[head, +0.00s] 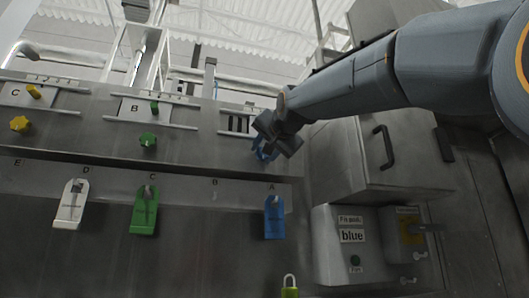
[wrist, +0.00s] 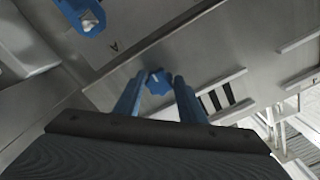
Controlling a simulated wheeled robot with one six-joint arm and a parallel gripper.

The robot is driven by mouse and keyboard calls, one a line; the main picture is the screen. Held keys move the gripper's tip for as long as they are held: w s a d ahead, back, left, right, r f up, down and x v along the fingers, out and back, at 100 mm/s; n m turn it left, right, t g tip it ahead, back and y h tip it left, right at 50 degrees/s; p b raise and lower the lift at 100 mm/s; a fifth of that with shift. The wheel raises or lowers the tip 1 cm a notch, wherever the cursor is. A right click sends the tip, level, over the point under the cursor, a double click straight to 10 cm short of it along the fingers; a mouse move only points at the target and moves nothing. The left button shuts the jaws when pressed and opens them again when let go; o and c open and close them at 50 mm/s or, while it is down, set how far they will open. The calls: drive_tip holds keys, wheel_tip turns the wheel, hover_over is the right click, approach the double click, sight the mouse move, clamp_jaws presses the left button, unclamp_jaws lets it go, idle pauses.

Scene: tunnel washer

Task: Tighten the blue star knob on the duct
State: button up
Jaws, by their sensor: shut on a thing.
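The blue star knob (wrist: 158,83) sits on the metal duct face, and in the wrist view it lies between the tips of my two blue fingers. My gripper (wrist: 160,86) is shut on it. In the head view my gripper (head: 264,148) is at the duct's right end, and it hides most of the knob there. The metal duct (head: 200,150) runs across the head view. A yellow star knob (head: 20,124) and a green star knob (head: 148,140) sit further left on it.
Below hang a white tag (head: 70,205), a green tag (head: 145,212) and a blue tag (head: 274,220) on hooks. A box labelled "blue" (head: 338,262) stands at lower right. A cabinet with a dark handle (head: 383,147) is close to the right of my gripper.

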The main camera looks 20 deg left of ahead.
drive_tip(key=o, duration=1)
drive_tip(key=shift+o, duration=0.2)
drive_tip(key=b+v, duration=0.3)
drive_tip(key=v, duration=0.4)
drive_tip(key=shift+s+d+b, duration=0.2)
drive_tip(key=shift+s+b, duration=0.15)
drive_tip(key=shift+b, duration=0.05)
drive_tip(key=shift+d, duration=0.1)
